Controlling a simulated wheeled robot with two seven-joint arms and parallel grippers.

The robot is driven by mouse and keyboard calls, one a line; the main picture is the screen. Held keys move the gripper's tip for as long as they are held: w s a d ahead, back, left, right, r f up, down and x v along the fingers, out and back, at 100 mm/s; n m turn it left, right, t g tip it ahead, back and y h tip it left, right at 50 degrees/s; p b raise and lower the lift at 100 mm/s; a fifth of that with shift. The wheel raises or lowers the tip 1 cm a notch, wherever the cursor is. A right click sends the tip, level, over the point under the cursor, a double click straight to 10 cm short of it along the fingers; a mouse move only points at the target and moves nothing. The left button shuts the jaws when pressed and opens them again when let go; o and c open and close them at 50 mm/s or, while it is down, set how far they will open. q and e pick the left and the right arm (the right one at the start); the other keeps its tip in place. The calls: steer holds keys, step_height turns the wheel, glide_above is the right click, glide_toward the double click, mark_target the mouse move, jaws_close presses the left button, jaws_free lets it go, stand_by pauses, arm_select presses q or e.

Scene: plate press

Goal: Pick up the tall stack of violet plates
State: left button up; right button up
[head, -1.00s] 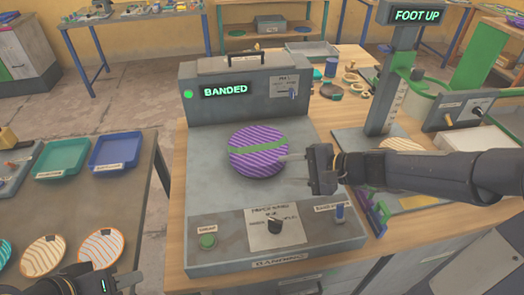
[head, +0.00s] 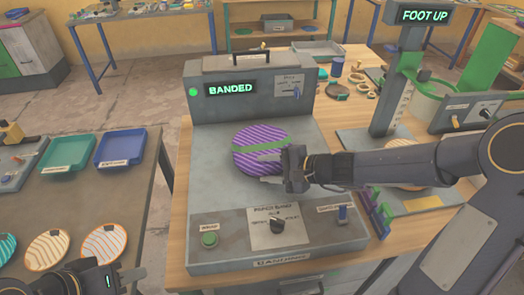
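The stack of violet striped plates (head: 248,164) sits on the bed of the grey machine whose display reads BANDED. A green band (head: 250,146) runs across its top. From above I cannot tell how tall the stack is. My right gripper (head: 265,168) comes in from the right, its two fingers apart and overlapping the stack's right part. Whether the fingers touch the plates is unclear. My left gripper (head: 108,277) is low at the bottom left, over the dark table, partly cut off by the frame; its fingers are unclear.
The banding machine (head: 212,145) has a front panel with a green button and a knob. A press reading FOOT UP (head: 400,85) stands to the right with striped plates beneath. Teal (head: 66,152) and blue (head: 121,147) trays and orange-rimmed plates (head: 47,249) lie on the left table.

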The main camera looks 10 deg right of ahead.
steer(key=c, duration=0.6)
steer(key=shift+r, duration=0.1)
